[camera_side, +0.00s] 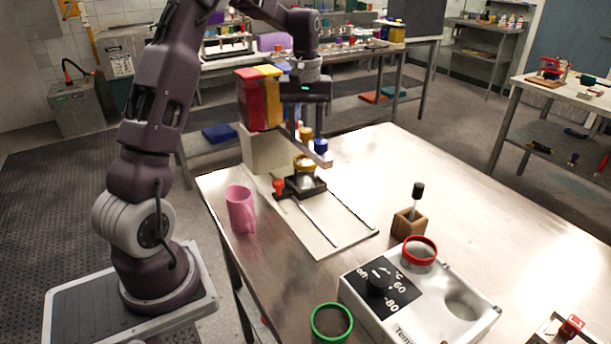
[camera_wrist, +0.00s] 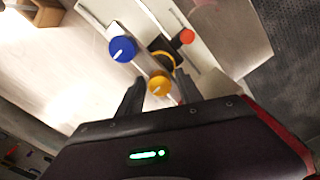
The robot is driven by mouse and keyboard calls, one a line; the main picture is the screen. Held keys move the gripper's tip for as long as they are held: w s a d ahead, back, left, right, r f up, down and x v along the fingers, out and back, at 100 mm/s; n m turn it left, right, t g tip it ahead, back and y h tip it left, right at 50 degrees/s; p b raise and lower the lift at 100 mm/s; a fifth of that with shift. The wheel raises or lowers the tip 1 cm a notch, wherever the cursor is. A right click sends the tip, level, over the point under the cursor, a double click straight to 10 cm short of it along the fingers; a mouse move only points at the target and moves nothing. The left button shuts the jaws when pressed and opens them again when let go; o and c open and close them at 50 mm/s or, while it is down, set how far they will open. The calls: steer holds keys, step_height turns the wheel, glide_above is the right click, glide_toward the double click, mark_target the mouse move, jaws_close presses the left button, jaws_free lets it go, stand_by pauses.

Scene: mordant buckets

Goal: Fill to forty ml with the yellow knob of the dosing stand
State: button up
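The dosing stand has upright tanks, red (camera_side: 250,99) and yellow (camera_side: 268,71); my gripper covers what lies to their right. On its bar the yellow knob (camera_side: 306,133) is beside the blue knob (camera_side: 320,146). In the wrist view the yellow knob (camera_wrist: 159,85) shows a pale pointer mark, as does the blue knob (camera_wrist: 122,50). My gripper (camera_wrist: 157,88) is open, one finger on each side of the yellow knob, with gaps visible. A yellow-rimmed bucket (camera_side: 304,169) stands on a black carriage (camera_side: 305,187) below the bar. Its liquid level cannot be read.
The carriage has a red knob (camera_side: 279,186). A pink mug (camera_side: 240,210) stands left of the stand's base. A heater (camera_side: 418,302) with a red-rimmed bucket (camera_side: 420,250), a green-rimmed bucket (camera_side: 331,321) and a wooden holder (camera_side: 409,224) are nearer the front.

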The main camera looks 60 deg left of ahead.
steer(key=c, duration=0.5)
steer(key=n, duration=0.3)
steer(key=shift+n, duration=0.4)
steer(key=shift+c, duration=1.2)
steer(key=n, duration=0.5)
jaws_close()
steer(key=shift+o, duration=0.3)
jaws_free()
steer(key=shift+n, duration=0.6)
stand_by(3.4)
